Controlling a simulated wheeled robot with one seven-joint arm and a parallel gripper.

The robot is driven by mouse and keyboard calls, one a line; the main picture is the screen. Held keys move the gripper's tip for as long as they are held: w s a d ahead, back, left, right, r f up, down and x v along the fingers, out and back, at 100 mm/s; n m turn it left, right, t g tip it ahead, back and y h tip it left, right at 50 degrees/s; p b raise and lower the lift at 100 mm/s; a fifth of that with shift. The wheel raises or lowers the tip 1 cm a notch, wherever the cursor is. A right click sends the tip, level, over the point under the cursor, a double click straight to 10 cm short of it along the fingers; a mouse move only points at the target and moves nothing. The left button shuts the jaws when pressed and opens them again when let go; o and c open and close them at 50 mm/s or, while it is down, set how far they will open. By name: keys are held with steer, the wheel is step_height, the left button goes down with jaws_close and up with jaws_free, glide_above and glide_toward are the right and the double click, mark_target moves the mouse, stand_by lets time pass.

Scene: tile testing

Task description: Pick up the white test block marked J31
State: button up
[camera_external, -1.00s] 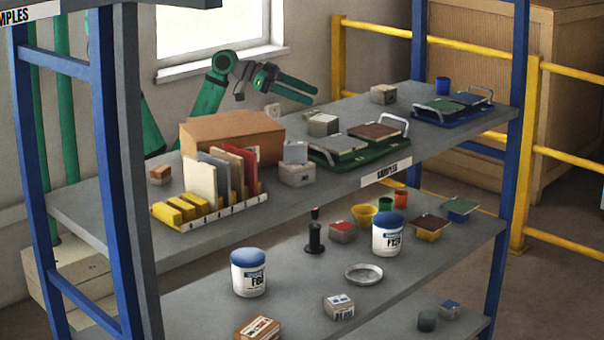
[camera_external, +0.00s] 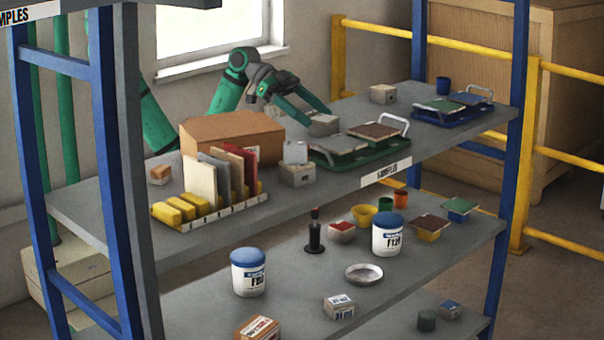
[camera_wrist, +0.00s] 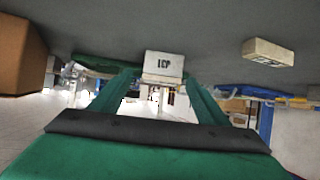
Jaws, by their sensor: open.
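A whitish test block (camera_external: 322,125) sits on the top shelf behind the green tray. In the wrist view the block (camera_wrist: 164,64) bears a dark, short marking that looks upside down; it could be J31, but I cannot read it surely. My gripper (camera_external: 312,115) is open at this block, pointing down toward the shelf, and a finger partly covers it in the outside view. In the wrist view the two green fingers of my gripper (camera_wrist: 163,82) lie left and right, with the block centred between their tips. I cannot tell whether they touch it.
A cardboard box (camera_external: 232,137) stands left of my gripper. A green tray (camera_external: 366,153) with two plates lies just in front of the block. Another pale block (camera_external: 383,94) stands farther right, near a blue tray (camera_external: 450,116).

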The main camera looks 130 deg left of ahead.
mark_target(322, 117)
steer(key=shift+x, duration=2.15)
steer(key=shift+a+r, duration=0.1)
steer(key=c, duration=1.4)
steer(key=shift+r, duration=0.45)
step_height(322, 117, up, 2)
steer(key=shift+r, duration=0.1)
steer(key=shift+w+d+r+v, duration=0.3)
steer(key=shift+d+v, duration=0.25)
steer(key=shift+v, duration=2.2)
steer(key=shift+w+d+r+v, duration=0.3)
steer(key=shift+d+v, duration=0.25)
steer(key=shift+v, duration=2.25)
steer(key=shift+w+d+r+v, duration=0.3)
steer(key=shift+d+v, duration=0.25)
steer(key=shift+v, duration=2.2)
